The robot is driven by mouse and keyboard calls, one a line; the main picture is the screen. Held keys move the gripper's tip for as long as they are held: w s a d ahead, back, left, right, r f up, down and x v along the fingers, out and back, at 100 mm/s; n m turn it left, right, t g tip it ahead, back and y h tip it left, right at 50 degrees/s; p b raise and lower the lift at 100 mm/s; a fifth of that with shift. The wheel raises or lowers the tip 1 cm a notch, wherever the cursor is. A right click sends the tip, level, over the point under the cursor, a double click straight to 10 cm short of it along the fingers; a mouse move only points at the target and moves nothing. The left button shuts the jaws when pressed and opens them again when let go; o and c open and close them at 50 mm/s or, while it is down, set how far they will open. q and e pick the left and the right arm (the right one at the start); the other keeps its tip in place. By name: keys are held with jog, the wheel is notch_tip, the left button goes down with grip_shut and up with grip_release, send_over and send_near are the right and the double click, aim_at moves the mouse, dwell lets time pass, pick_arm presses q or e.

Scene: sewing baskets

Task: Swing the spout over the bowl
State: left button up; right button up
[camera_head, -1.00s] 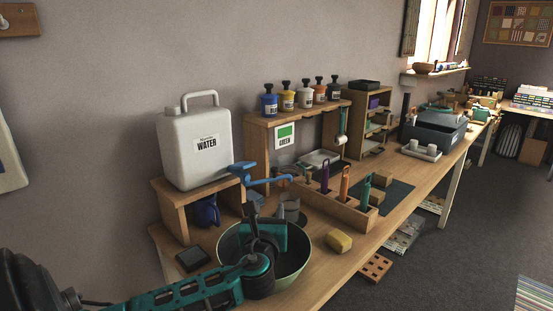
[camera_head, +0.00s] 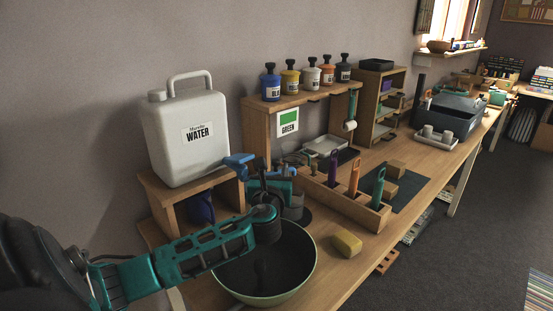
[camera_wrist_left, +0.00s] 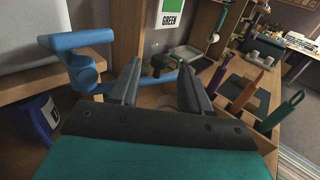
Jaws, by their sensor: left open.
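The blue spout (camera_head: 238,160) is on the tap at the lower front of the white water container (camera_head: 189,133). In the left wrist view, the blue spout (camera_wrist_left: 149,82) runs right from the tap, behind my left finger and toward the gap between the fingers. The pale green bowl (camera_head: 313,262) stands on the table below, with a dark inside. My left gripper (camera_head: 268,174) is open beside the spout, above the bowl's far edge. Its two fingers (camera_wrist_left: 160,70) are apart in the left wrist view, with nothing clearly gripped. My right gripper is not in view.
The water container stands on a wooden stand (camera_head: 165,207) with a blue mug (camera_head: 201,207) under it. A wooden tool holder (camera_head: 342,207) with upright handled tools is to the right. A yellow sponge (camera_head: 346,243) lies right of the bowl. Paint bottles (camera_head: 312,77) stand on a shelf behind.

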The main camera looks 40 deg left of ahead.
aim_at(275, 163)
pick_arm(q)
jog(key=b+x, duration=0.1)
jog(key=x, duration=0.6)
jog(key=shift+w+a, duration=0.2)
jog(key=shift+w, duration=0.1)
grip_shut()
